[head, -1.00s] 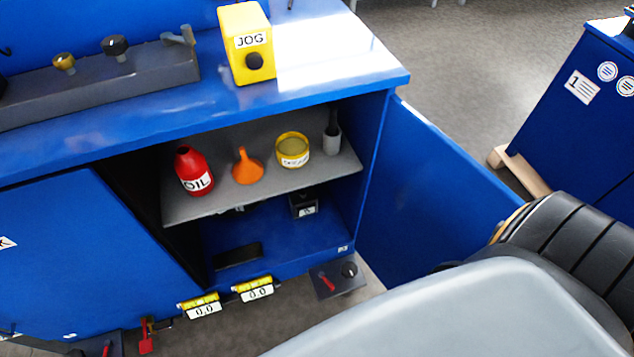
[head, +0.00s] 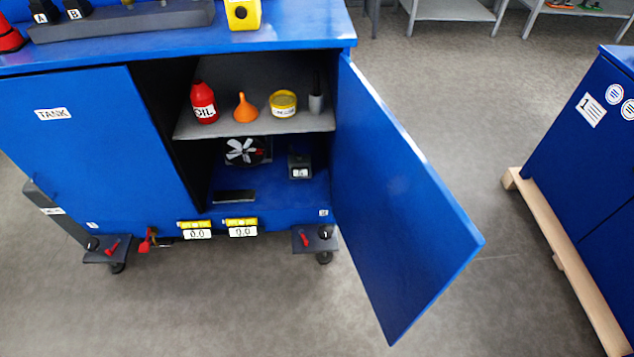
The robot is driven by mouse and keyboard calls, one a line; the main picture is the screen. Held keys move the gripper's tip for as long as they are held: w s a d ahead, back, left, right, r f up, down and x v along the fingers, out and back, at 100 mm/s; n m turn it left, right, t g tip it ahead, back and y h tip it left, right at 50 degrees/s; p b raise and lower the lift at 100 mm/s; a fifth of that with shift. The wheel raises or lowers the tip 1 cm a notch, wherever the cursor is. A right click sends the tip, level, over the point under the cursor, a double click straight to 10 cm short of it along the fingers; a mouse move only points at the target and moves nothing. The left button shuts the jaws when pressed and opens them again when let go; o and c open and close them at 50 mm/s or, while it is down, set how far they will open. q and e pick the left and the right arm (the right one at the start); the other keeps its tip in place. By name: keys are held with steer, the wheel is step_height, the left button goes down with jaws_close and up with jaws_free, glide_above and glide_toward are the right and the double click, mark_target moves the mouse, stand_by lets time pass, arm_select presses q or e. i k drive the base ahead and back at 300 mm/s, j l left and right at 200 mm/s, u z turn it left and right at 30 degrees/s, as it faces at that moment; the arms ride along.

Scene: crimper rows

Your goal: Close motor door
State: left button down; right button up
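The motor door (head: 405,205) is a blue panel hinged at the right side of the blue cabinet's opening. It stands wide open, swung out toward me and to the right. Behind the opening, a grey shelf (head: 235,125) holds a red oil bottle (head: 203,103), an orange funnel (head: 245,109), a yellow tin (head: 283,103) and a grey cup with a dark handle (head: 316,98). Below are a fan (head: 243,151) and a small dark box (head: 299,166). Neither of my grippers is in view.
The closed door marked TANK (head: 95,150) is left of the opening. Casters and yellow gauges (head: 241,226) sit along the cabinet's lower edge. Another blue cabinet (head: 595,150) on a wooden pallet (head: 565,250) stands at the right. The grey floor between is clear.

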mark_target(407, 236)
steer(key=l+u, duration=0.35)
steer(key=l, duration=0.45)
steer(key=l+u, duration=0.3)
steer(key=l, duration=0.5)
steer(key=l+u, duration=0.35)
steer(key=l, duration=0.4)
steer(key=k, duration=0.05)
